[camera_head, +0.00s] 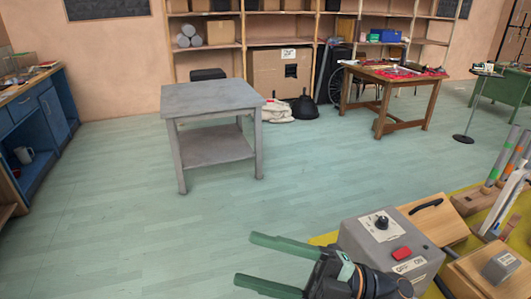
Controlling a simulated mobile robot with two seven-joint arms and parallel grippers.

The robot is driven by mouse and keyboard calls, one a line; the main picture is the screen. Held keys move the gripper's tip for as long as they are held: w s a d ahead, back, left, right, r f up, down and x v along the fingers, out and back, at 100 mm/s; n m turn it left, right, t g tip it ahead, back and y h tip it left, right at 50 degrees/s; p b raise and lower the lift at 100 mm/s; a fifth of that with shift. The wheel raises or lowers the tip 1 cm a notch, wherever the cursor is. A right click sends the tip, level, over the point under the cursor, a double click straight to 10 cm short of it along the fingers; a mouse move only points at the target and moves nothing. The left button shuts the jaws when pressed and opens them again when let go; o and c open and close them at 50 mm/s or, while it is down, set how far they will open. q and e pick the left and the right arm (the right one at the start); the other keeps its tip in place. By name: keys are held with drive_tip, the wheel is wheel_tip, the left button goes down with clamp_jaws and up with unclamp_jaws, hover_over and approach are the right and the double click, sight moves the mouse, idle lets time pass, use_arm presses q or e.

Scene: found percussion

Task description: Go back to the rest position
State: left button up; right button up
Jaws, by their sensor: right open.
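My right gripper (245,258) is at the bottom of the head view, right of the middle. Its two green fingers point left and stand well apart, with only green floor showing between them. It is open and empty. Its dark wrist lies in front of a grey control box (358,238) with a black knob and a red button. I cannot tell whether the wrist touches the box. My left gripper is not in view.
A wooden block with a black handle (432,222) and other wooden parts crowd the lower right. A bare grey two-level table (212,97) stands mid-floor. A blue cabinet (45,135) lines the left wall. A wooden table (394,78) stands behind. The floor (130,230) at lower left is clear.

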drive_tip(key=w+d+f+m+t+h+p, duration=0.1)
drive_tip(key=w+d+f+m+t+h, duration=0.35)
drive_tip(key=f+m+t+h, duration=0.5)
drive_tip(key=w+d+f+m+t+h, duration=0.4)
drive_tip(key=d+f+m+t, duration=0.25)
drive_tip(key=m, duration=0.65)
drive_tip(key=s+d+f+m+g+h, duration=0.3)
drive_tip(key=s+f, duration=0.5)
drive_tip(key=f, duration=0.3)
drive_tip(key=s+d+f+m+g+h, duration=0.3)
drive_tip(key=s+f+g, duration=0.2)
drive_tip(key=f, duration=0.7)
drive_tip(key=s, duration=0.2)
drive_tip(key=shift+s+p, duration=0.3)
drive_tip(key=shift+s, duration=0.05)
drive_tip(key=shift+d+m, duration=0.1)
drive_tip(key=shift+m, duration=0.15)
drive_tip(key=shift+c, duration=0.2)
